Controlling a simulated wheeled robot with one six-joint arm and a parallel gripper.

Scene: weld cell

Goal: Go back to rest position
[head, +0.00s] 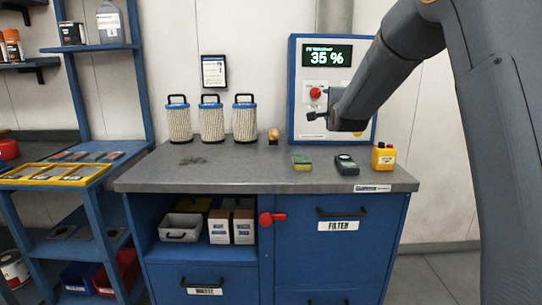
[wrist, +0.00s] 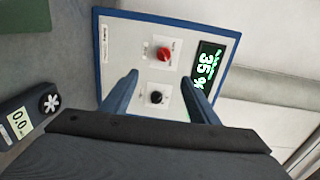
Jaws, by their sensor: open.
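My gripper (head: 318,115) is raised in front of the blue-framed control panel (head: 298,78), above the back of the workbench. In the wrist view my gripper (wrist: 165,90) shows two blue fingers spread apart with nothing held between them. Beyond the fingers are the panel's red knob (wrist: 164,54), a black knob (wrist: 155,97) and a green display (wrist: 206,68) reading 35 %. The red knob also shows in the head view (head: 315,92), just above my gripper. I cannot tell whether a fingertip touches the panel.
A red handle (head: 272,218) sticks out from the cabinet. A blue shelf rack (head: 85,205) stands left.

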